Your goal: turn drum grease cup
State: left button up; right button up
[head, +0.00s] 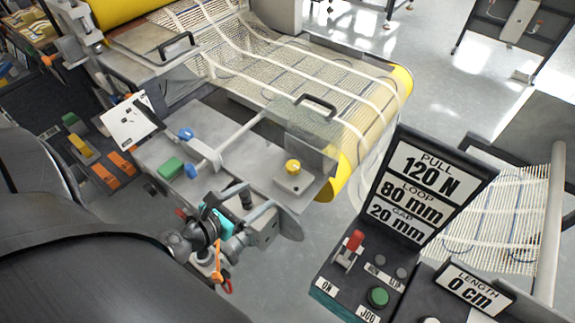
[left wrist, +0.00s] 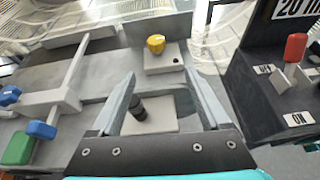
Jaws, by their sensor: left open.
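A small dark upright cylinder (head: 246,199), which looks like the grease cup, stands on a light plate at the near edge of the machine. It also shows in the left wrist view (left wrist: 138,108), between my fingers and closer to the left one. My left gripper (head: 259,196) is open around it, and I see a gap to the right finger. Whether the left finger touches the cup I cannot tell. The left gripper's two fingers also show in the left wrist view (left wrist: 160,82). My right gripper is not in view.
A yellow knob (head: 292,167) on a block stands just beyond. Blue knobs (head: 186,133) and a green block (head: 171,167) are to the left. A control panel with a red lever (head: 354,241) and green button (head: 378,297) stands to the right. Mesh (head: 290,75) runs behind.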

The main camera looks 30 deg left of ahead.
aim_at(288, 170)
pick_arm(q)
jog(key=shift+n, duration=0.4)
jog(key=x, duration=0.5)
jog(key=b+x, duration=0.1)
jog(key=x, duration=0.9)
jog(key=shift+w+a+r+b, duration=0.2)
jog(key=shift+a+r+b, duration=0.1)
jog(key=shift+r+b, duration=0.1)
jog(key=shift+c, duration=0.4)
grip_shut()
